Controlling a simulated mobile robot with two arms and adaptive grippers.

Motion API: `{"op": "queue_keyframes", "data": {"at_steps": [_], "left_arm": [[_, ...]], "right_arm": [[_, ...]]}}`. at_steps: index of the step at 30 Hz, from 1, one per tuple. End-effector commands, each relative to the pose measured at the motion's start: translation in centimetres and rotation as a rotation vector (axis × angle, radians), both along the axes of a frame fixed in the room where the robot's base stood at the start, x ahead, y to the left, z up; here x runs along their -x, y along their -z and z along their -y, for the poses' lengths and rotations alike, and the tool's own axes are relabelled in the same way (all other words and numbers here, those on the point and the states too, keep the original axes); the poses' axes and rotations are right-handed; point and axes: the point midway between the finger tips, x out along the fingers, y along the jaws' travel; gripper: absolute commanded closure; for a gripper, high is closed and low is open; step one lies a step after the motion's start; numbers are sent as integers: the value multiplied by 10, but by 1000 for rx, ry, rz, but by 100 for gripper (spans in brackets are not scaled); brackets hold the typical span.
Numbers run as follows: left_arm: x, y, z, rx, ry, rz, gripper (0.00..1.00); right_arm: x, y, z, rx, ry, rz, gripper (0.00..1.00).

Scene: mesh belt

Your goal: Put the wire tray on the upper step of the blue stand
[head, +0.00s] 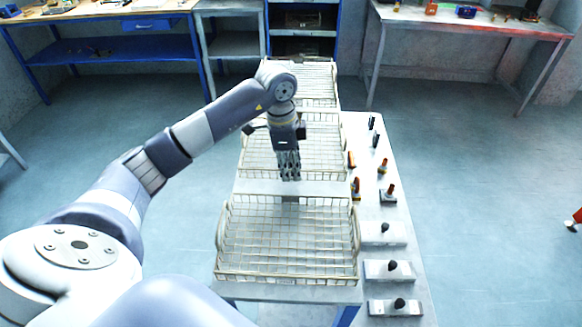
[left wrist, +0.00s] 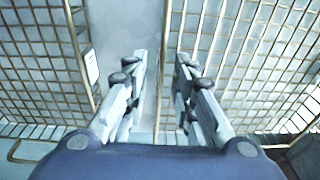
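Three wire trays stand in a row in the head view: a near one (head: 287,245), a middle one (head: 255,150) and a far one (head: 320,80). I cannot tell which one the task means. My left gripper (head: 289,178) points down over the gap between the near and middle trays. In the left wrist view its fingers (left wrist: 158,90) are apart, with a wire rim of the right-hand tray (left wrist: 230,60) showing between them. I cannot tell whether they touch it. Another tray (left wrist: 35,60) lies to the left. No stepped blue stand is clearly recognisable. My right gripper is out of view.
The trays sit on a long light surface with blue legs (head: 347,314). Its right strip (head: 385,155) holds several switches and black knobs. A blue-framed shelf (head: 303,32) stands behind, with workbenches at back left (head: 100,60) and right (head: 470,25).

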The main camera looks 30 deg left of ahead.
Motion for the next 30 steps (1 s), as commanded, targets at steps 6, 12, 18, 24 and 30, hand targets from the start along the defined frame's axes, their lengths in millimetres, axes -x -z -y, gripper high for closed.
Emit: {"op": "queue_keyframes", "data": {"at_steps": [6,12,18,24,30], "left_arm": [[2,-39,-4,0,0,9,75],[6,-84,-8,-1,-1,7,75],[9,-108,-10,-2,0,3,75],[10,-114,-11,0,-1,1,75],[10,-114,-10,0,0,0,75]], "right_arm": [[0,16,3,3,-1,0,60],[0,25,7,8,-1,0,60],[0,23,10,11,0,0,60],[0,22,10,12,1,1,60],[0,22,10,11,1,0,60]]}}
